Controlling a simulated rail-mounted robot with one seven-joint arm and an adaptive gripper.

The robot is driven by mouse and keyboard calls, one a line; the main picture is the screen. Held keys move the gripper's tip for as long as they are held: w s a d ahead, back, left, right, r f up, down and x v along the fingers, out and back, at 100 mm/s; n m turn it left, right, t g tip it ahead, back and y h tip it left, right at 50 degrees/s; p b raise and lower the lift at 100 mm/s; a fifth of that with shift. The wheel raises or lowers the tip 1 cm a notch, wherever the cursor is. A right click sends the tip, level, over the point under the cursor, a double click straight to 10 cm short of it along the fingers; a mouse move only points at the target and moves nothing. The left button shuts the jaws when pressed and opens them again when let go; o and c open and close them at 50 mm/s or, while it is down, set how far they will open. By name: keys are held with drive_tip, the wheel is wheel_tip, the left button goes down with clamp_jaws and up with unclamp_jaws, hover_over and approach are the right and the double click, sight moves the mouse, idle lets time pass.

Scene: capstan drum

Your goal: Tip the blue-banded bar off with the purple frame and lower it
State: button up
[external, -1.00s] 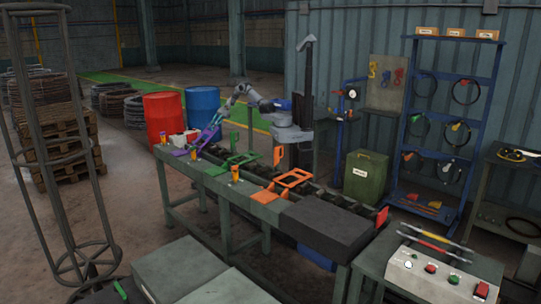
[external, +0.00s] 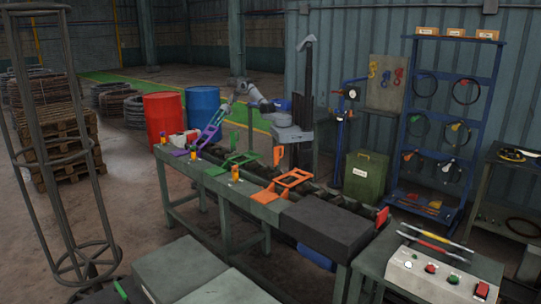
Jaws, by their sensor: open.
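The purple frame (external: 211,132) stands tilted up at the far left end of the long roller bench (external: 252,207). My gripper (external: 225,109) is at its raised upper end, small in the picture; it is open, and I cannot tell whether it touches the frame. I cannot make out the blue-banded bar for certain; it may be hidden or too small near the purple frame. A green frame (external: 241,158) and an orange frame (external: 289,181) lie low across the bench farther right.
Upright green and orange plates (external: 278,155) stand along the bench's back edge. A red drum (external: 162,119) and a blue drum (external: 202,103) stand behind its left end. A side table (external: 376,285) at right holds a button box and banded bars (external: 436,238).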

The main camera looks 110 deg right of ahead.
drive_tip(key=v, duration=0.8)
drive_tip(key=shift+s+r, duration=0.1)
drive_tip(key=shift+r, duration=0.05)
idle(1.3)
